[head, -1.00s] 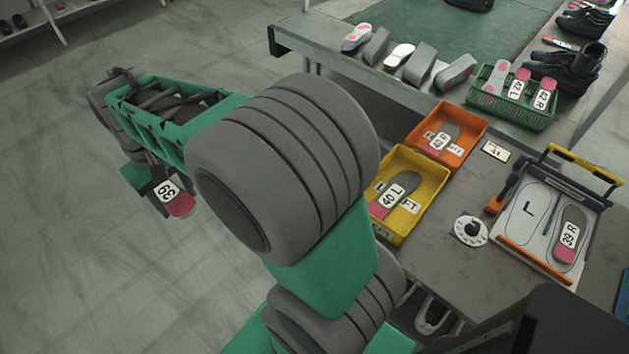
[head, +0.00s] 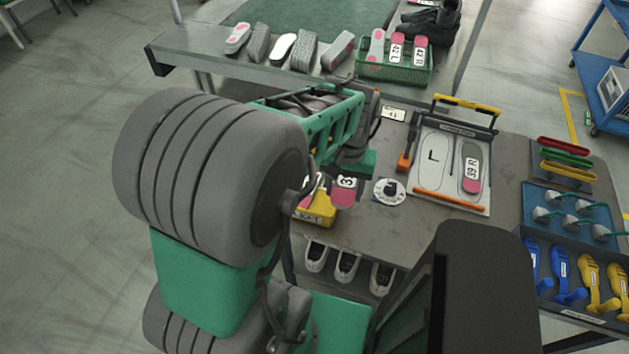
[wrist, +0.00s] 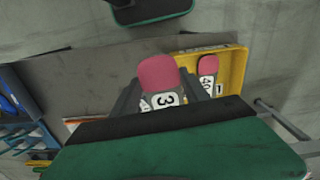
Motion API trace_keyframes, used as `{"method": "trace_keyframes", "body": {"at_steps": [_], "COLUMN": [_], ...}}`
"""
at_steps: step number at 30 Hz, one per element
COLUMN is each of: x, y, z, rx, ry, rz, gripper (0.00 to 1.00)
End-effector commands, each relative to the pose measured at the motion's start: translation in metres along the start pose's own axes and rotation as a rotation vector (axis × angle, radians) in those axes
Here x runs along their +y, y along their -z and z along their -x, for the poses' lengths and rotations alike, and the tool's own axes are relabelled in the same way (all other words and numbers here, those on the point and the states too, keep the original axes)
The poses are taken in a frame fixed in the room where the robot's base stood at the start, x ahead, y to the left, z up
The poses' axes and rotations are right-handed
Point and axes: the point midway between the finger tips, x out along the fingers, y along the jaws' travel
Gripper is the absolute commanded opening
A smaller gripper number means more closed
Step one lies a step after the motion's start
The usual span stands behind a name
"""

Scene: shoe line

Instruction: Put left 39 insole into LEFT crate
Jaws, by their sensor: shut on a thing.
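My gripper (head: 350,171) is shut on an insole (head: 344,194) with a pink end and a white label; only a "3" of the label shows now. In the wrist view the insole (wrist: 158,73) sticks out between the fingers. The yellow crate (head: 320,215) is mostly hidden behind my arm in the head view. In the wrist view its rim (wrist: 243,70) shows to the right of the held insole, with a 40-labelled insole (wrist: 208,67) inside. The held insole appears above the table, beside the crate; its height is unclear.
A fixture board (head: 432,190) has an empty L outline and a 39 R insole (head: 471,172). A dial (head: 389,191) lies left of it. A green basket (head: 395,73) and several insoles stand on the back bench. A blue tray (head: 528,232) is at right. The orange crate is hidden.

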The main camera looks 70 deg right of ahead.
Motion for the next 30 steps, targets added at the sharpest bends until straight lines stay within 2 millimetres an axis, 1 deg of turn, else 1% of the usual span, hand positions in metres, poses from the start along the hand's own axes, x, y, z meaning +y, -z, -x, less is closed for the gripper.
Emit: {"method": "trace_keyframes", "body": {"at_steps": [1,3,5,6,8,14,17,18,21,24,28,30], "x": [0.018,0.033,0.040,0.040,0.033,-0.013,-0.035,-0.041,-0.054,-0.062,-0.070,-0.071], "y": [-0.005,-0.010,-0.012,-0.012,-0.006,0.025,0.042,0.046,0.056,0.063,0.068,0.068], "z": [-0.001,-0.003,-0.004,-0.005,-0.008,-0.032,-0.046,-0.057,-0.079,-0.091,-0.103,-0.113], "rx": [0.000,0.000,0.000,-0.001,-0.002,-0.005,-0.006,-0.007,-0.005,-0.001,-0.002,-0.006], "ry": [0.000,0.000,0.000,0.001,0.001,0.000,0.000,0.000,0.000,0.000,0.000,-0.001], "rz": [-0.048,-0.090,-0.109,-0.115,-0.114,-0.109,-0.110,-0.112,-0.113,-0.115,-0.115,-0.117], "gripper": [0.14,0.14,0.14,0.14,0.14,0.14,0.14,0.14,0.14,0.14,0.14,0.14]}}
